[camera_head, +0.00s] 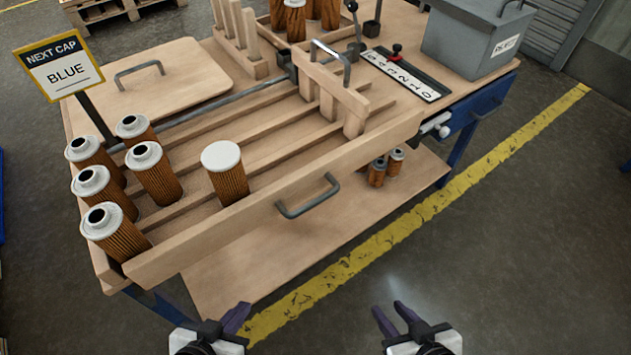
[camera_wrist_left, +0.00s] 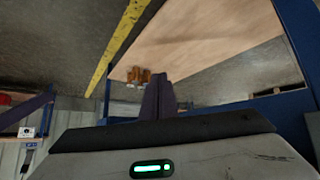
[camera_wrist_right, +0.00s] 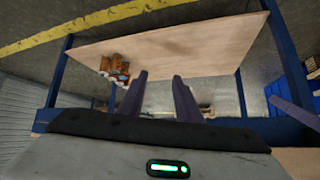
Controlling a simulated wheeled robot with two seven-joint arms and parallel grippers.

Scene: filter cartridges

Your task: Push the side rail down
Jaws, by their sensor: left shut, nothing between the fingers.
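The side rail (camera_head: 270,208) is a long wooden board along the near edge of the bench, with a grey bar handle (camera_head: 308,196) on its outer face. It stands raised, its top edge above the slatted bed. My left gripper (camera_head: 238,318) is in front of the bench below the rail, apart from it, with its fingers together and empty; they also show in the left wrist view (camera_wrist_left: 158,98). My right gripper (camera_head: 391,316) is to the right, apart from the rail, with its fingers spread and empty; they also show in the right wrist view (camera_wrist_right: 160,92).
Several brown filter cartridges (camera_head: 158,176) stand behind the rail at left, one with a white cap (camera_head: 222,160). A sign (camera_head: 60,66) reads "NEXT CAP BLUE". A grey box (camera_head: 475,40) sits at the back right. Small cartridges (camera_head: 377,174) stand on the lower shelf (camera_head: 420,176). Floor before the bench is clear.

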